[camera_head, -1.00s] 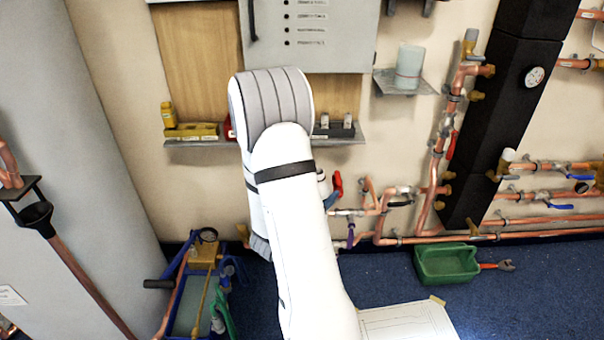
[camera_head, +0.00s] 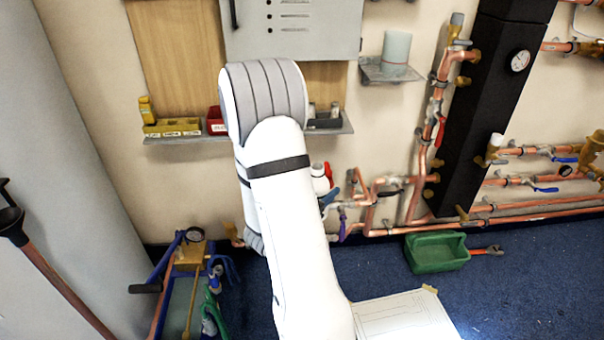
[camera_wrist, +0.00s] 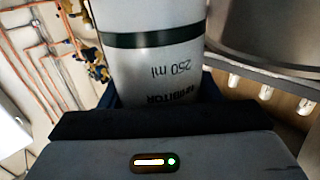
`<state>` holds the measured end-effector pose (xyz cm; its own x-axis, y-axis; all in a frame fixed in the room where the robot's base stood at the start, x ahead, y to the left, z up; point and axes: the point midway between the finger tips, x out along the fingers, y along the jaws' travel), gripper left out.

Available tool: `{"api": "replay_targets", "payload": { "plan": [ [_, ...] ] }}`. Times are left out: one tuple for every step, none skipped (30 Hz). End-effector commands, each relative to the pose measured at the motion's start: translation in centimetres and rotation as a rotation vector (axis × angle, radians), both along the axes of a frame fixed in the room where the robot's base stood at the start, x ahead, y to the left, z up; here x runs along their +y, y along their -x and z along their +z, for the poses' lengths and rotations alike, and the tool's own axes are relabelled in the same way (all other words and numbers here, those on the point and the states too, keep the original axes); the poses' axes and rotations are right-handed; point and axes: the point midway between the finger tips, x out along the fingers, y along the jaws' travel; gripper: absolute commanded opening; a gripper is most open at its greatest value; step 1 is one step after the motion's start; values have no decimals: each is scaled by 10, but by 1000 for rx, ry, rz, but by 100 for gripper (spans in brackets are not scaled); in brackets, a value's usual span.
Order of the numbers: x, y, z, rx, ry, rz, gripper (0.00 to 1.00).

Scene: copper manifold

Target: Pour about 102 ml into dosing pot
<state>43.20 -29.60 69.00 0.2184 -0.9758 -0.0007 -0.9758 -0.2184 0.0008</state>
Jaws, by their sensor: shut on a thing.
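A white bottle (camera_wrist: 155,70) with a dark green band and the marking "250 ml" fills the middle of the wrist view. The lettering below is only partly readable. My gripper (camera_wrist: 160,98) is shut on this bottle, with dark blue fingers at its sides. A large grey round vessel (camera_wrist: 275,35) stands close by at the upper right of the wrist view; it may be the dosing pot, but its opening is not visible. In the head view my arm hides my gripper. The bottle's mouth and any liquid are out of sight.
A wall shelf (camera_head: 375,72) bears a pale cylinder (camera_head: 397,47). Another shelf (camera_head: 190,139) holds yellow and red bins. Copper pipes (camera_head: 412,190) and a black column (camera_head: 485,120) stand right of my arm. A green tub (camera_head: 437,262) and a blue-framed pump (camera_head: 187,270) are on the floor.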

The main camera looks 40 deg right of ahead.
Motion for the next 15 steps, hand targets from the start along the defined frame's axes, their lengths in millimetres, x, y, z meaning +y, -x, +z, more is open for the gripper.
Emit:
{"api": "replay_targets", "payload": {
  "plan": [
    [2, -1, 1, 1, 0, 4, 30],
    [2, -2, 1, 4, 0, 5, 30],
    [3, -3, 2, 9, -1, 6, 30],
    [3, -3, 3, 15, -1, 6, 30],
    [3, -3, 3, 21, -1, 7, 30],
    [3, -4, 4, 31, -3, 7, 30],
    [3, -4, 5, 40, -4, 7, 30],
    [4, -4, 5, 50, -5, 7, 30],
    [4, -5, 6, 67, -7, 7, 30],
    [4, -5, 7, 79, -8, 7, 30],
    [4, -5, 8, 91, -9, 7, 30],
    [4, -6, 8, 112, -11, 7, 30],
    [4, -6, 9, 129, -13, 7, 30],
    [4, -6, 10, 146, -15, 7, 30],
    [4, -7, 11, 170, -16, 7, 30]
  ]
}}
